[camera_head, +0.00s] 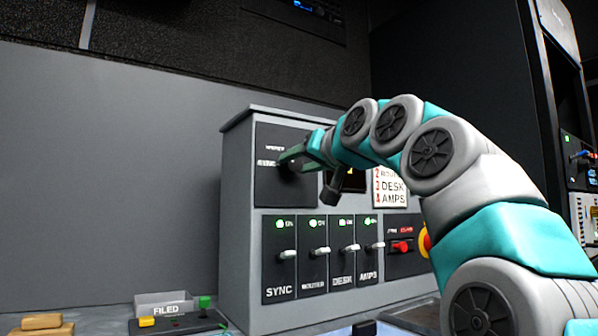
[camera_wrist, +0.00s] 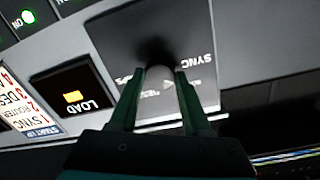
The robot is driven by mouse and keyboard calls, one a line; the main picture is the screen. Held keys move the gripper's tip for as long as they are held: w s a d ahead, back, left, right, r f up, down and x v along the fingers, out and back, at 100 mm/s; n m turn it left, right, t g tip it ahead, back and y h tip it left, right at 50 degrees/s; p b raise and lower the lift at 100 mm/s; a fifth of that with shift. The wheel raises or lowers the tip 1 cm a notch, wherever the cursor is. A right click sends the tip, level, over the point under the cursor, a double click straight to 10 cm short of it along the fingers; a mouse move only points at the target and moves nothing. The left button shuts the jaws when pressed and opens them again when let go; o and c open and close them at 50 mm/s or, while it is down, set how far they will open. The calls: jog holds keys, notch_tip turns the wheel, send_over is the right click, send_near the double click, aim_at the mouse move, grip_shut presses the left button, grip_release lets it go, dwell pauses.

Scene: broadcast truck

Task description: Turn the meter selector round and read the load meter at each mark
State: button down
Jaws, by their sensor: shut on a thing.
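The meter selector is a dark round knob (camera_wrist: 157,48) on a black plate (camera_head: 268,190) at the cabinet's upper left. My gripper (camera_head: 287,160) is at the knob, and its two fingers (camera_wrist: 164,78) are shut on it. The wrist view is upside down; in it a SYNC mark shows right of the knob and part of another mark, ending in PS, to its left. Which mark the knob points to cannot be told. The load meter (camera_wrist: 77,94), labelled LOAD, has a small lit amber window, its reading not legible. In the head view my arm mostly hides the meter.
Below is a row of switches (camera_head: 315,255) labelled SYNC, DESK and AMPS, one label unclear, with green lights. A numbered card (camera_head: 391,190) and a red switch (camera_head: 401,246) are to the right. A FILED tray (camera_head: 168,305) stands at lower left.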

jog(key=n, duration=0.1)
jog(key=n+b, duration=0.1)
jog(key=n, duration=0.2)
jog(key=shift+w+f+b, duration=0.1)
jog(key=shift+f+b, duration=0.15)
jog(key=shift+b, duration=0.1)
jog(key=shift+r+n, duration=0.1)
jog(key=shift+n, duration=1)
jog(key=shift+n+b, duration=0.3)
jog(key=shift+c, duration=1.8)
grip_release()
jog(key=b+v, duration=0.2)
jog(key=v, duration=0.6)
